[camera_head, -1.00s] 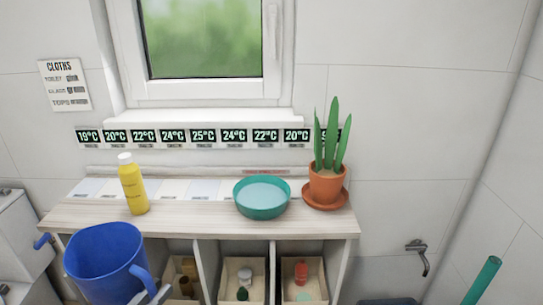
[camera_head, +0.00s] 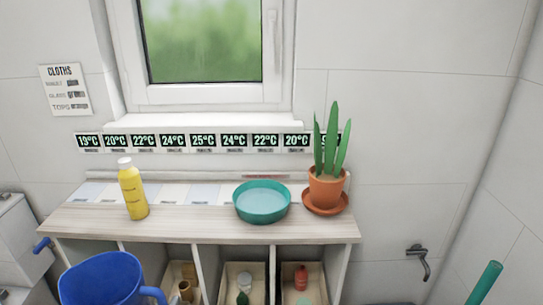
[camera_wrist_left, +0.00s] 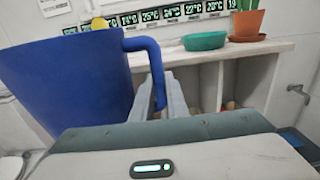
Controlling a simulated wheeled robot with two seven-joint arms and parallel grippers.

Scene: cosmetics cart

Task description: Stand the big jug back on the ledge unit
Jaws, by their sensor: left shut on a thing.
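The big blue jug (camera_head: 102,281) is in the lower left of the head view, in front of the ledge unit and cut off by the bottom edge. Its handle points right. In the left wrist view the jug (camera_wrist_left: 70,85) fills the left side and looks nearly upright. My left gripper (camera_wrist_left: 166,98) is shut on the jug's handle (camera_wrist_left: 155,68), with the fingers on both sides of it. The ledge unit (camera_head: 190,222) has a pale wooden top with open compartments below. My right gripper is in neither view.
On the ledge stand a yellow bottle (camera_head: 132,190), a teal bowl (camera_head: 262,203) and a potted plant (camera_head: 326,190) on a saucer. Bare top lies between bottle and bowl and along the front edge. Temperature labels (camera_head: 203,142) line the wall. A tap (camera_head: 418,260) is at right.

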